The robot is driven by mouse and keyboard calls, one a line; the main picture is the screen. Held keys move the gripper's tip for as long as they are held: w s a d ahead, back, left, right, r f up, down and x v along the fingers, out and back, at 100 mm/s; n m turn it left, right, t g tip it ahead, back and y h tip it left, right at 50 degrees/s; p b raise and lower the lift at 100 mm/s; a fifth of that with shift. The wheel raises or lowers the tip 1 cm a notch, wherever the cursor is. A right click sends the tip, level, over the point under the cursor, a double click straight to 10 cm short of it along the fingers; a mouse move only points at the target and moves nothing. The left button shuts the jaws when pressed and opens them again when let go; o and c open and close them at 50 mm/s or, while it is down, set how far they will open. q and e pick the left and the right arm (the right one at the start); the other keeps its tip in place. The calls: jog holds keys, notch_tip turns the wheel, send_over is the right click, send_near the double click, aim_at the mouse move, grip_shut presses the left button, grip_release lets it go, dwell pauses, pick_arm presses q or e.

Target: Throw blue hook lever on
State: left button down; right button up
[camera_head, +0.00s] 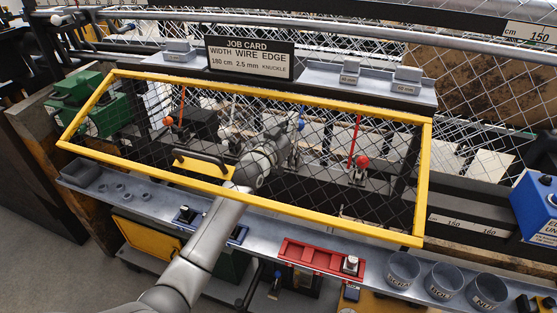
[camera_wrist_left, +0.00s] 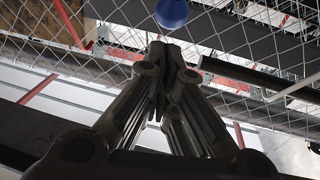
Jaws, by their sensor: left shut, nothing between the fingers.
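The blue hook lever shows as a blue ball knob (camera_head: 301,124) behind or within the yellow-framed mesh guard (camera_head: 425,180). Its shaft is mostly hidden by my left gripper (camera_head: 297,122), which is beside the knob at the end of my arm. In the left wrist view the blue knob (camera_wrist_left: 171,13) is at the top edge, just beyond the fingertips of my left gripper (camera_wrist_left: 168,52). The fingers are closed together with nothing between them. Whether they touch the knob or lever I cannot tell. My right gripper does not show.
An orange-knobbed lever (camera_head: 168,121) stands to the left and a red-knobbed lever (camera_head: 362,161) to the right. A yellow panel with a black handle (camera_head: 203,165) is beside my arm.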

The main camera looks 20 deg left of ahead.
pick_arm(q)
jog(key=shift+w+f+b, duration=0.15)
jog(key=shift+w+b, duration=0.6)
jog(key=shift+w, duration=0.6)
jog(key=shift+w+f+b, duration=0.15)
jog(key=shift+w+b, duration=0.6)
jog(key=shift+w, duration=0.6)
jog(key=shift+f, duration=0.1)
